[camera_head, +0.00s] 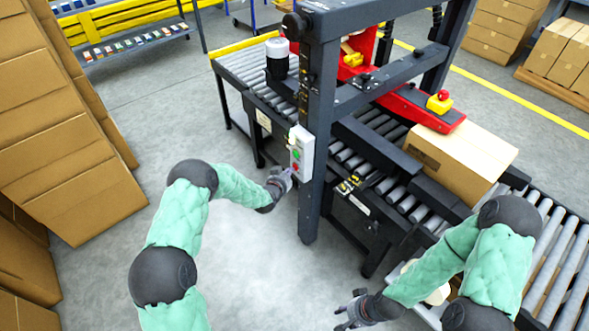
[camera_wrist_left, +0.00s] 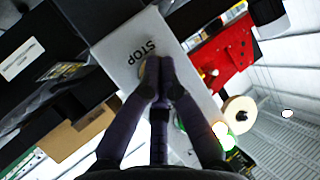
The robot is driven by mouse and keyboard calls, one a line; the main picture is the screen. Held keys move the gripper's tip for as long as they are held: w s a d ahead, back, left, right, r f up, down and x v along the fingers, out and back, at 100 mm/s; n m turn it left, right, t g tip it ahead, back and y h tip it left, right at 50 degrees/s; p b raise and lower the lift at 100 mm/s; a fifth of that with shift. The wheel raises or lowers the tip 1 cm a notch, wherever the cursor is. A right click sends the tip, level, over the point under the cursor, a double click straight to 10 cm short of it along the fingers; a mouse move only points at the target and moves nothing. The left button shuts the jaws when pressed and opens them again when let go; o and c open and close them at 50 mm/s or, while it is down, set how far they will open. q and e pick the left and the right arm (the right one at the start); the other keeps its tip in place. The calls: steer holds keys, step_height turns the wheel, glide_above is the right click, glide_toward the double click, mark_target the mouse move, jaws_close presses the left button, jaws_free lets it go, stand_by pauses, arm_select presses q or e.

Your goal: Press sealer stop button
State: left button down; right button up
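The sealer's white control box (camera_head: 307,146) is on the dark front post, with a green button (camera_head: 296,155) and a red button (camera_head: 295,166). My left gripper (camera_head: 286,179) is just in front of the box's lower part. In the left wrist view my left gripper (camera_wrist_left: 158,84) has its fingertips together, over the white panel (camera_wrist_left: 122,52) just below the printed STOP label (camera_wrist_left: 139,51). The stop button is mostly hidden behind the fingertips there; I cannot tell whether they touch it. My right gripper (camera_head: 341,312) is empty and appears open, low beside the conveyor.
The carton sealer (camera_head: 319,110) and its roller conveyor (camera_head: 403,197) stand ahead, carrying a cardboard box (camera_head: 455,158). Stacked cartons (camera_head: 62,120) rise at the left. A red stop knob (camera_head: 443,94) sits on the red head. Floor between cartons and sealer is clear.

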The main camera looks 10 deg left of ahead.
arm_select(q)
steer(key=shift+w+d, duration=0.2)
stand_by(0.3)
steer(key=shift+s+a, duration=0.45)
steer(key=shift+s, duration=0.1)
steer(key=s+a, duration=0.3)
steer(key=s, duration=0.1)
steer(key=shift+s+a, duration=0.35)
steer(key=shift+a, duration=0.05)
stand_by(0.4)
stand_by(0.7)
